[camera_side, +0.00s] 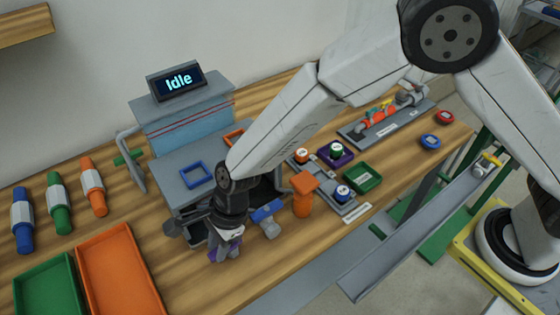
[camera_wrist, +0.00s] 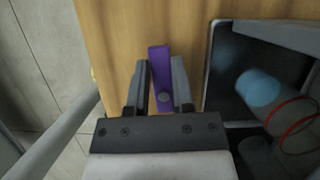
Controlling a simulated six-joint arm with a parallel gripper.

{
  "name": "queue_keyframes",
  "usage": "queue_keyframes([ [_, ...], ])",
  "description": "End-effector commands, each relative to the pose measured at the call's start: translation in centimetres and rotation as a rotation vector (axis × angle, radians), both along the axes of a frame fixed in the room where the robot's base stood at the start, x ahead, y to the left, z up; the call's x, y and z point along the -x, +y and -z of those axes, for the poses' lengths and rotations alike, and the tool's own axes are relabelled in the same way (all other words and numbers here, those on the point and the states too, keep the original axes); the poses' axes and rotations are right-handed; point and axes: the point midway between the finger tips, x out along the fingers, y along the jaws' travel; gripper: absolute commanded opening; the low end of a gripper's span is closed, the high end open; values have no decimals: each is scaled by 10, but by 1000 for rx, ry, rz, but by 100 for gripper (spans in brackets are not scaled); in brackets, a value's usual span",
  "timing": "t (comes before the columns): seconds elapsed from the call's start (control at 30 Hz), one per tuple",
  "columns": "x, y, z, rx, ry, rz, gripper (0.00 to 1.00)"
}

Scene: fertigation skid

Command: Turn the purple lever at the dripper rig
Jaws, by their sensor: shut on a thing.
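The purple lever (camera_wrist: 158,62) is a flat purple bar with a grey round pivot or knob near its lower end. In the wrist view it stands between the two fingers of my gripper (camera_wrist: 160,70), which is shut on it. In the side view my gripper (camera_side: 227,238) points down at the front of the grey machine, and only a small purple part of the lever (camera_side: 213,253) shows beside the fingers. The gripper and arm hide most of the lever and its mount there.
A blue-handled grey fitting (camera_side: 266,217) and an orange post (camera_side: 303,195) stand close to the right of my gripper. Green (camera_side: 48,286) and orange (camera_side: 120,264) trays lie at the left. Bare wood lies in front of my gripper, towards the table's edge.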

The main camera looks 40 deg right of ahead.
Motion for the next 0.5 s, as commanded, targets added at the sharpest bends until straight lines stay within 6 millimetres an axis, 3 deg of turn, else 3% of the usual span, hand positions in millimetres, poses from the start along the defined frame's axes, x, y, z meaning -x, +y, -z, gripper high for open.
queue_keyframes([
  [0.3, 6, -2, 0, 1, 1, -238, 0],
  [0.5, 7, -2, 0, 1, 0, -287, 0],
])
